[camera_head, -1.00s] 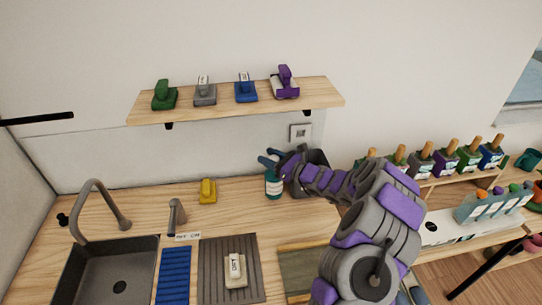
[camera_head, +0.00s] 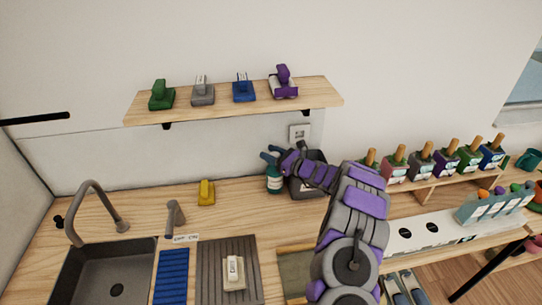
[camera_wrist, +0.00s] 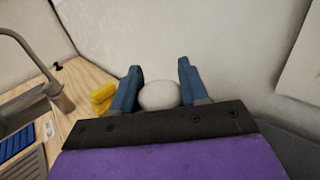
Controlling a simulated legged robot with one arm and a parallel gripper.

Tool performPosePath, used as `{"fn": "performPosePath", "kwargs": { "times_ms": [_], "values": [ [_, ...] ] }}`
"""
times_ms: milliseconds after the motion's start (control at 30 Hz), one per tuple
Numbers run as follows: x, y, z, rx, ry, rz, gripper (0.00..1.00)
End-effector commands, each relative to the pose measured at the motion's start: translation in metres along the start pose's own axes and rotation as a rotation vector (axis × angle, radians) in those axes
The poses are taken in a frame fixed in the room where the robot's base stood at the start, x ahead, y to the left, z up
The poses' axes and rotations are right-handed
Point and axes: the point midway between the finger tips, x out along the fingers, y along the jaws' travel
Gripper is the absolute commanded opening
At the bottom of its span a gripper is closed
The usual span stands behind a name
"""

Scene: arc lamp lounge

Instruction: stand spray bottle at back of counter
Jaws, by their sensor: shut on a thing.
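A teal spray bottle with a pale label (camera_head: 274,181) is upright at the back of the wooden counter (camera_head: 238,203), close to the wall. My gripper (camera_head: 269,155) is at its top, with the blue fingers on either side of it. In the wrist view my gripper (camera_wrist: 160,90) has a finger at each side of a rounded pale top (camera_wrist: 159,96), which I take to be the bottle's. The rest of the bottle is hidden there. I cannot tell whether its base touches the counter.
A dark grey bin (camera_head: 308,180) stands just right of the bottle. A yellow object (camera_head: 206,192) lies to its left on the counter. A wooden shelf (camera_head: 205,112) with several brushes or stamps hangs above. The sink (camera_head: 105,275) is at front left.

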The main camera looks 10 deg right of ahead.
Motion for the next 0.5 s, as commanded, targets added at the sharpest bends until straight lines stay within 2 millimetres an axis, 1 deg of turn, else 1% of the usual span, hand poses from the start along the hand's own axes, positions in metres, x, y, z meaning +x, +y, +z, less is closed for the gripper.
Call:
{"fn": "performPosePath", "kwargs": {
  "times_ms": [33, 300, 333, 500],
  "values": [
    [0.0010, 0.0010, -0.0027, 0.000, -0.001, 0.001, 0.00],
    [-0.0001, -0.0003, -0.0024, -0.001, -0.003, 0.001, 0.00],
    [-0.0003, -0.0003, -0.0027, -0.001, -0.002, 0.001, 0.46],
    [-0.0009, -0.0010, -0.0027, 0.000, -0.002, 0.001, 0.62]
  ]
}}
